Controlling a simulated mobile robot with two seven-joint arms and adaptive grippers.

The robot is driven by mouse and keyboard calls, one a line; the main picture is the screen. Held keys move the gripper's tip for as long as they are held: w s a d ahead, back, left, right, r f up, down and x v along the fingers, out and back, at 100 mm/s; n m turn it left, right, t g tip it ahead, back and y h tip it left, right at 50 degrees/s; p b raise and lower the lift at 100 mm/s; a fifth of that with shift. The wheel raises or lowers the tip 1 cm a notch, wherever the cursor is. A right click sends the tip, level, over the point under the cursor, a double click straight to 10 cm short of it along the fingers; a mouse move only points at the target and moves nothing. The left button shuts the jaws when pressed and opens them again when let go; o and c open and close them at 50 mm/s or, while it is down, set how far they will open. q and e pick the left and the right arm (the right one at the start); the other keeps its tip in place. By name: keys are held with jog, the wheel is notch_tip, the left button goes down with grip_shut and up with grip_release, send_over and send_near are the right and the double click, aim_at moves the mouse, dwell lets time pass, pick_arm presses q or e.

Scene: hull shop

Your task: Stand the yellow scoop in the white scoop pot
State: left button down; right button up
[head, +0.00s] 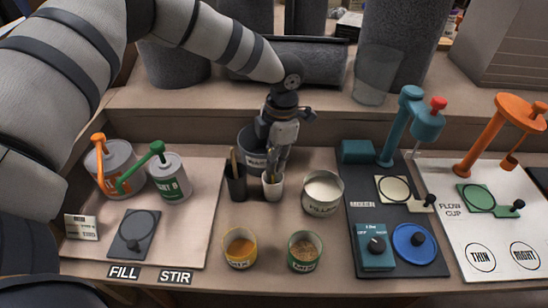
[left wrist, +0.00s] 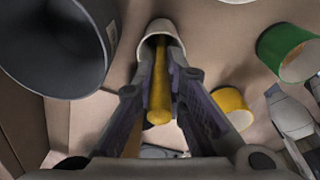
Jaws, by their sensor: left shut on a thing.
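The white scoop pot (head: 272,190) stands upright on the bench, right of a dark pot of sticks. My left gripper (head: 273,165) is directly above it, pointing down. In the left wrist view my left gripper (left wrist: 160,88) is shut on the yellow scoop (left wrist: 159,98), with its fingers on either side of it. The scoop's far end reaches into the mouth of the white pot (left wrist: 164,27). How deep it sits, and whether it touches the bottom, is hidden. In the head view the fingers mostly cover the scoop.
Close by are the dark stick pot (head: 236,189), a grey waste bucket (head: 246,137) behind and the filler tub (head: 322,207) at right. A yellow cup (head: 240,259) and a green cup (head: 305,264) stand in front. Bare bench lies between them.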

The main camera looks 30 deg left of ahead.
pick_arm(q)
jog(key=c, duration=0.7)
grip_release()
jog(key=shift+c, duration=0.2)
jog(key=shift+r+p, duration=0.65)
jog(key=shift+r, duration=1.9)
jog(key=shift+r+p, duration=0.5)
jog(key=shift+r, duration=2.05)
pick_arm(e)
jog(key=shift+t, duration=0.6)
jog(key=shift+w+r, duration=1.45)
jog(key=shift+w, duration=0.1)
